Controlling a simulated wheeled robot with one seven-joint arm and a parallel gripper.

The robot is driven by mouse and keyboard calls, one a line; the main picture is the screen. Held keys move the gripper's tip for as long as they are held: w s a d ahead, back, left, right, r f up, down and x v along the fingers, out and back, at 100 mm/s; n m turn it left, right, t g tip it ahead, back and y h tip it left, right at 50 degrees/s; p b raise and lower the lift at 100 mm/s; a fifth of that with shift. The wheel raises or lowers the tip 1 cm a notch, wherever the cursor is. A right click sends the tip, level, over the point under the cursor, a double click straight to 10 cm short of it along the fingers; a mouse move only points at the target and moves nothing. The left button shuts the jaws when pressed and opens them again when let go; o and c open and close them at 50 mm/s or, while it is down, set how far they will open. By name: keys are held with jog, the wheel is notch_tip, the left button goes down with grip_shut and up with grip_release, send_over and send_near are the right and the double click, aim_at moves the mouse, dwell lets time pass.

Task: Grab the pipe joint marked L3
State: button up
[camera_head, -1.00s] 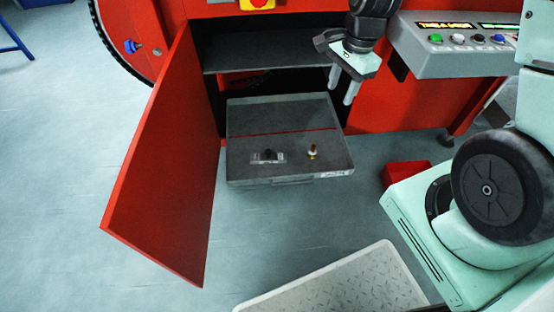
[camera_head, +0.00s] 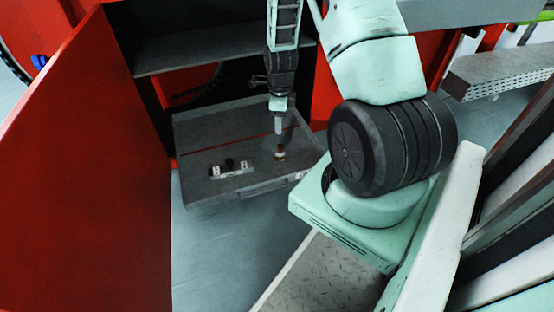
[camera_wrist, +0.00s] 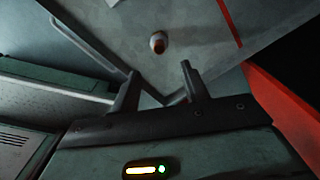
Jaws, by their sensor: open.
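A small upright fitting (camera_head: 280,153), white and brass with a dark reddish top, stands on the grey drawer or case lid (camera_head: 205,135). It looks like a pipe joint, but no L3 mark is readable. In the wrist view the fitting (camera_wrist: 158,42) lies ahead of the fingertips, roughly centred between them. My gripper (camera_head: 278,125) points down just above it in the head view. In the wrist view my gripper (camera_wrist: 160,71) is open and empty, with nothing between its fingers.
A pale bracket (camera_head: 236,171) and a dark round piece (camera_head: 229,162) sit to the left on the same surface. A red door (camera_head: 75,160) stands open at the left. A dark shelf (camera_head: 190,52) hangs behind. A red panel (camera_wrist: 285,110) is close at the wrist view's right.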

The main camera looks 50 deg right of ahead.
aim_at(280, 145)
notch_tip(280, 145, down, 7)
jog(key=b, duration=0.3)
jog(key=shift+r, duration=0.1)
notch_tip(280, 145, down, 5)
jog(key=b, duration=0.4)
jog(key=shift+b, duration=0.35)
grip_shut()
